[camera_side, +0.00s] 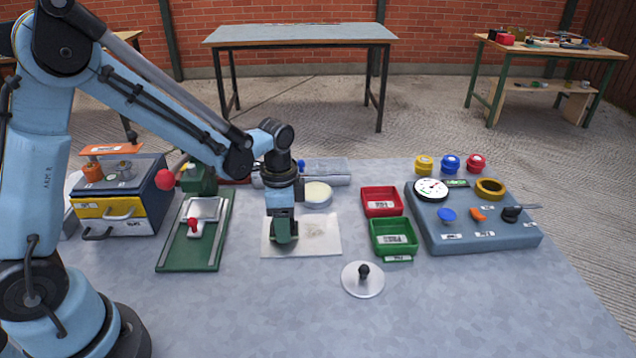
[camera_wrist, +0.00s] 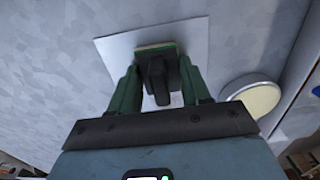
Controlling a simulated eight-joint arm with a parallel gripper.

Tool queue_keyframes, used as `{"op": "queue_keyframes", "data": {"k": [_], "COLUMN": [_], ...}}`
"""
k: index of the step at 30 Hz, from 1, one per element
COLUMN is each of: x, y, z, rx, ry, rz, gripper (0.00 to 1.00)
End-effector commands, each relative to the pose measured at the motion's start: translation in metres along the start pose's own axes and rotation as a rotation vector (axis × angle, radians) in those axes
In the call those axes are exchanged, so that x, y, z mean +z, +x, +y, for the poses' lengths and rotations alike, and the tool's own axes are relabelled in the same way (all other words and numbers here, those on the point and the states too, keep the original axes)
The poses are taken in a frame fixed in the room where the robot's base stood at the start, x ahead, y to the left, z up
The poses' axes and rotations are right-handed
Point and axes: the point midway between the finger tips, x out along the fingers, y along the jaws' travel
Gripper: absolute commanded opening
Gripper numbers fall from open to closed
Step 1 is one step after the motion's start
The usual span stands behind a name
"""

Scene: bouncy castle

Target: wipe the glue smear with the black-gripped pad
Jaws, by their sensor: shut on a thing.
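My gripper (camera_side: 284,228) is over the left part of a white sheet (camera_side: 330,249) lying on the table. In the wrist view my gripper (camera_wrist: 160,80) has its two green fingers shut on the black grip of the pad (camera_wrist: 156,47). The pad has a green edge and a pale layer. It is low over the sheet, seemingly on it, though the contact itself is hidden. A faint greyish glue smear (camera_side: 315,229) shows on the sheet to the right of my gripper. The sheet also shows in the wrist view (camera_wrist: 195,34).
A round cream-topped tin (camera_side: 317,194) stands behind the sheet. A knobbed disc (camera_side: 361,285) lies in front. A green clamp board (camera_side: 175,255) is left.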

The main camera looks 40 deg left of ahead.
Motion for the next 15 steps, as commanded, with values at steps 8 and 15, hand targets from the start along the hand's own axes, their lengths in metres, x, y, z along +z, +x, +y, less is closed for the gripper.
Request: {"op": "queue_keyframes", "data": {"k": [8, 15], "x": [-0.027, -0.048], "y": [0.001, 0.000], "z": [0.000, 0.000], "rx": [0.000, 0.000], "ry": [0.002, 0.002], "rz": [0.001, 0.001], "gripper": [0.18, 0.19]}}
